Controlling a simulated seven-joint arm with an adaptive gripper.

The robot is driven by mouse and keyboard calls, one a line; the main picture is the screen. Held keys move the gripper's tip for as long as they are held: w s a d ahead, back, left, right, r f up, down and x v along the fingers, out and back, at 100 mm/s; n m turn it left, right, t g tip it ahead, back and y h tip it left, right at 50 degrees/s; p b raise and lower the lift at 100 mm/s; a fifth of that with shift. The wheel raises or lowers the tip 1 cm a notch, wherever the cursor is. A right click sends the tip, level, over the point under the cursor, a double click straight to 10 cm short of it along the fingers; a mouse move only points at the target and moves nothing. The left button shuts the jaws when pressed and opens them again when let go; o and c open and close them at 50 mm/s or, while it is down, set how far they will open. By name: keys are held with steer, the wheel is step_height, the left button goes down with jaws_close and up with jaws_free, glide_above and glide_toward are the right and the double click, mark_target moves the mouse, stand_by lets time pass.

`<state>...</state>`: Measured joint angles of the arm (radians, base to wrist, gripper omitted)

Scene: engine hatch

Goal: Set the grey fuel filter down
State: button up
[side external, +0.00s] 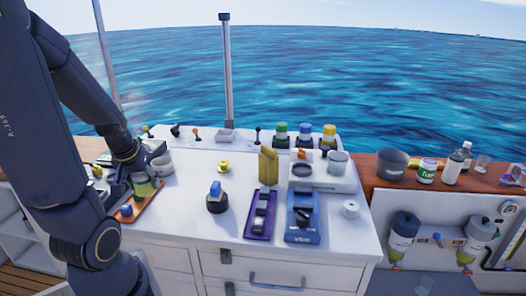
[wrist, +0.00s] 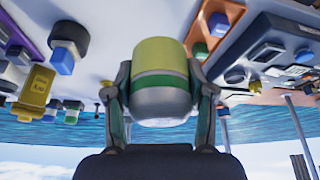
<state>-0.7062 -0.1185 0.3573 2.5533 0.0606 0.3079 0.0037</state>
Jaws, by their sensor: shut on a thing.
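The fuel filter (wrist: 162,60) is a cylinder with a grey rounded end, a green band and a yellow-green end. My gripper (wrist: 161,92) is shut on it, with one finger on each side in the wrist view. In the side view the filter (side external: 144,187) is partly hidden by my arm and is over or beside an orange tray (side external: 126,213) at the left of the white worktop. I cannot tell whether it touches the tray or the worktop.
A white bowl (side external: 162,165) stands close to my gripper. White surface between the orange tray and the knob is clear.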

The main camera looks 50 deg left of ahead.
steer(key=w+a+f, duration=0.4)
steer(key=w+a, duration=0.2)
glide_above(175, 196)
steer(key=d, duration=0.1)
steer(key=f, duration=0.5)
steer(key=shift+s+d+f, duration=0.1)
steer(key=shift+s+d, duration=0.1)
steer(key=shift+s, duration=0.2)
steer(key=shift+w+a+f, duration=0.15)
steer(key=shift+f, duration=1.6)
steer(key=shift+f, duration=0.15)
steer(key=o, duration=1.3)
